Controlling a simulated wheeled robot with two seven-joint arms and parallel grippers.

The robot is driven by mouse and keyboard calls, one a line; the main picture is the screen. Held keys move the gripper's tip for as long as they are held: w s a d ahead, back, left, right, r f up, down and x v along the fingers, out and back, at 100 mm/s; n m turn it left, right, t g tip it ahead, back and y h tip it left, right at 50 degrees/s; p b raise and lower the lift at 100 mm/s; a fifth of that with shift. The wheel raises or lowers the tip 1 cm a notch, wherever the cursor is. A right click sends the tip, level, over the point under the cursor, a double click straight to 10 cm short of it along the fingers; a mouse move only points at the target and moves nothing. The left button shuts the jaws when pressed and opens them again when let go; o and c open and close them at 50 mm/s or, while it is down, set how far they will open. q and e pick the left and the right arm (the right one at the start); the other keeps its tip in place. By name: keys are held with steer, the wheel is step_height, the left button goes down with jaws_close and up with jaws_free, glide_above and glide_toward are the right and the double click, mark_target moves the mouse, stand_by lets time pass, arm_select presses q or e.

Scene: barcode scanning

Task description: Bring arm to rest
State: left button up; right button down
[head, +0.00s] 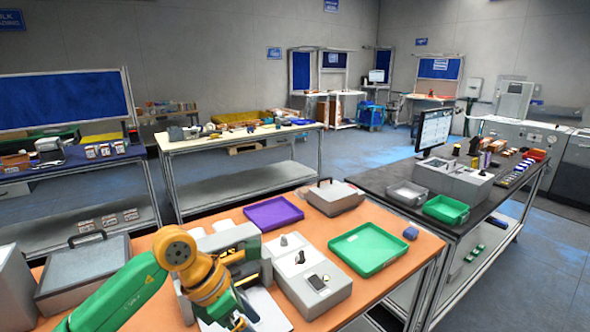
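My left arm (120,294) comes in from the lower left with a green link and yellow-orange joints. It reaches over the orange-topped table (394,226). Its wrist hangs down near the bottom edge of the view, in front of a grey and white block-like device. My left gripper's fingertips are hidden or cut off there, so I cannot tell whether it is open or holds anything. My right arm and gripper are not in view. A light grey box (330,298) right of the wrist carries a small dark device (317,282) and other small parts on top.
A green tray (374,250) lies to the right and a purple tray (273,212) behind. Grey lidded cases stand at back (333,197) and left (85,270). A dark side table (385,180) at right holds a monitor (434,130) and a green bin (446,209).

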arm_select(q)
steer(key=s+d+r+n+t+h, duration=0.1)
steer(key=s+d+r+n+h, duration=0.15)
steer(key=d+r+h, duration=0.4)
steer(key=s+d+r+n+t+h, duration=0.1)
steer(key=s+d+r+n+h, duration=0.15)
steer(key=d+r+h, duration=0.45)
steer(key=w+a+f+n+t+y, duration=0.1)
steer(key=w+a+n+t+y, duration=0.4)
steer(key=n+t, duration=0.55)
steer(key=w+a+n+t+y, duration=0.3)
steer(key=a+n+t, duration=0.35)
steer(key=n, duration=0.65)
steer(key=a+f+n+g+y, duration=0.3)
steer(key=a+f+n+y, duration=0.6)
steer(key=f+n+y, duration=0.4)
steer(key=s+a+f+n+g+h, duration=0.25)
steer(key=s+f+n+g, duration=0.25)
steer(key=s+f+g, duration=1.2)
steer(key=s+f+t+b, duration=0.1)
steer(key=s+f+b, duration=0.3)
steer(key=f, duration=1)
steer(key=s+f+t+b, duration=0.1)
steer(key=s+f+b, duration=0.3)
steer(key=f, duration=0.9)
steer(key=s+a+f+b, duration=0.2)
steer(key=s+f, duration=1)
steer(key=shift+s+a+m+g+y, duration=0.15)
steer(key=shift+a+m+g+y, duration=0.15)
steer(key=shift+a+m+g, duration=0.1)
